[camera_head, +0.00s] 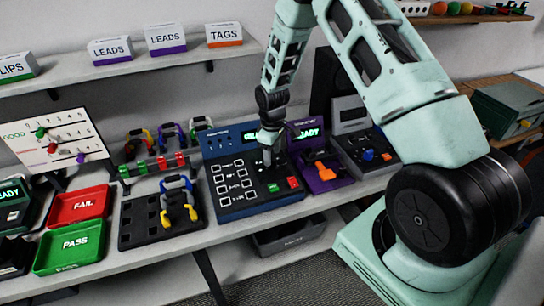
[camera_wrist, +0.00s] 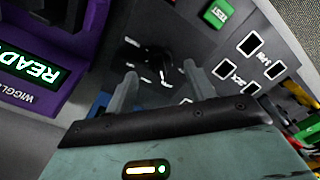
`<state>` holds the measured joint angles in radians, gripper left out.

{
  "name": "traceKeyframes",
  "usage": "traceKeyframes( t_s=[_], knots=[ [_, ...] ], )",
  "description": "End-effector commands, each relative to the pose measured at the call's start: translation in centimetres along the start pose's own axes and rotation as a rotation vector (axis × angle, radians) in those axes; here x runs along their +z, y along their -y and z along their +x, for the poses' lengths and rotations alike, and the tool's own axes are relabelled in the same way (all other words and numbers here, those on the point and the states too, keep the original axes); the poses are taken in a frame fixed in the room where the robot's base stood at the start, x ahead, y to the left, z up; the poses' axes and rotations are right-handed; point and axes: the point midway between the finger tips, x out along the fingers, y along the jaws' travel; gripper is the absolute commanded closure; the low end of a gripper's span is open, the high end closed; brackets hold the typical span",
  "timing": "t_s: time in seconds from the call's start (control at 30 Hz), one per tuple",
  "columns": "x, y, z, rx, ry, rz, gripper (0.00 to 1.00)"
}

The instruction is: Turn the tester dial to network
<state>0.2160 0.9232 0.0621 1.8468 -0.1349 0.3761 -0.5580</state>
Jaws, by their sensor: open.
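The blue tester (camera_head: 229,208) stands on the bench in the head view, with a lit display, a column of square ports and red and green buttons. My gripper (camera_head: 268,158) points down over its right part and hides the dial there. In the wrist view the black dial (camera_wrist: 152,58) lies on the dark panel, ringed by small white labels too small to read. My gripper (camera_wrist: 160,78) is open, its two fingers pointing toward the dial from either side. I cannot tell whether they touch it, or which label the dial points to.
A purple wiggle device (camera_head: 322,172) with an orange part stands close right of the tester. It also shows in the wrist view (camera_wrist: 85,45). A black tray (camera_head: 135,232) with clips, a green PASS bin (camera_head: 70,246) and a red FAIL bin (camera_head: 80,205) stand left.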

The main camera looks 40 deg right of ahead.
Motion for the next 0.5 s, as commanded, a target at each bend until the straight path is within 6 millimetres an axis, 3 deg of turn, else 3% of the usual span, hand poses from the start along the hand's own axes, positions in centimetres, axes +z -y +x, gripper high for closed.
traceKeyframes(
  t_s=[0.23,0.5],
  knots=[
    [0.0,0.0,2.7,-0.001,0.002,-0.001,0.46],
    [0.0,0.0,3.4,0.001,-0.001,0.000,0.46]
  ],
)
